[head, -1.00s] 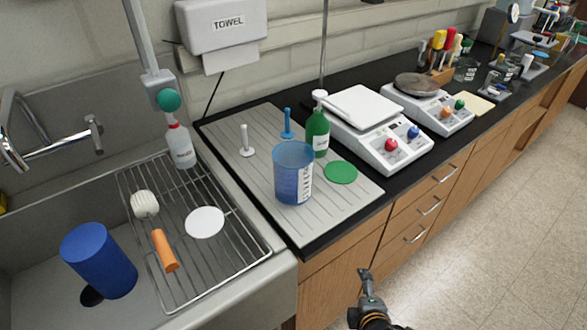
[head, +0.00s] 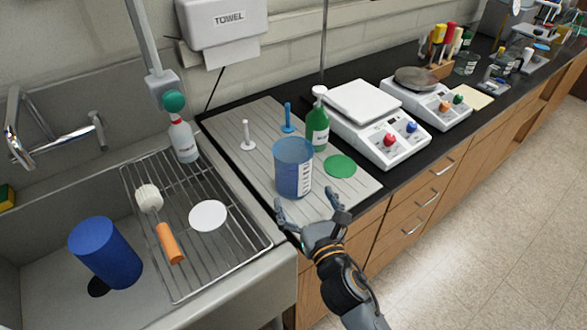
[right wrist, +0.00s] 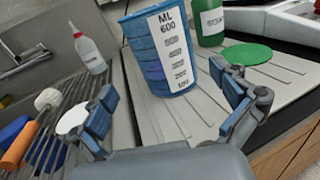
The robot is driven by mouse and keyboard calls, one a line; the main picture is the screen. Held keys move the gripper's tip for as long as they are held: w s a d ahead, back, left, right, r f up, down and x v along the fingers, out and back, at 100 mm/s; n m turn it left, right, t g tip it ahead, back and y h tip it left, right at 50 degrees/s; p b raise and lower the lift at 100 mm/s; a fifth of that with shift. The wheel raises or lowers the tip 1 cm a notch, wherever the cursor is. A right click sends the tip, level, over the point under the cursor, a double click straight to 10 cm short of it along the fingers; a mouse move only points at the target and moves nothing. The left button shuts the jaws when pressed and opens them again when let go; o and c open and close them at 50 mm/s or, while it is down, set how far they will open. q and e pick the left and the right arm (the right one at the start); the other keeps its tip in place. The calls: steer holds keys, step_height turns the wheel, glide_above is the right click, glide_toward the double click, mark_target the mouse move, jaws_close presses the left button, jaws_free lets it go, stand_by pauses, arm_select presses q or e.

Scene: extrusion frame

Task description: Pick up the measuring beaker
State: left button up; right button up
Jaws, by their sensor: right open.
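The measuring beaker (head: 292,168) is a blue, see-through cup with a white scale label. It stands upright on the grey grooved drainboard (head: 345,199). In the right wrist view the beaker (right wrist: 160,58) shows its label with "ML 600" and stands ahead, beyond the fingertips. My right gripper (head: 307,201) is open and empty, just in front of the beaker on the near side. In the wrist view its two fingers (right wrist: 168,84) are spread wide on either side of the beaker's lower part, apart from it. My left gripper is not in view.
A green bottle (head: 317,127) stands close behind the beaker at right, and a green disc (head: 340,166) lies beside it. White and blue pegs stand behind. Two balances (head: 380,136) are at right. The sink with a wire rack (head: 232,246) is at left.

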mark_target(297, 183)
steer(key=x, duration=0.3)
steer(key=shift+w, duration=0.15)
steer(key=p+x, duration=0.1)
steer(key=x, duration=0.3)
steer(key=shift+w+d+r+p, duration=0.1)
steer(key=shift+w+r+p, duration=0.1)
steer(key=shift+w+p, duration=0.2)
steer(key=shift+w+f, duration=0.1)
steer(key=shift+w, duration=0.2)
steer(key=shift+s, duration=0.1)
steer(key=shift+c, duration=0.4)
steer(key=c, duration=1.1)
steer(key=shift+c, duration=0.2)
steer(key=shift+r, duration=0.2)
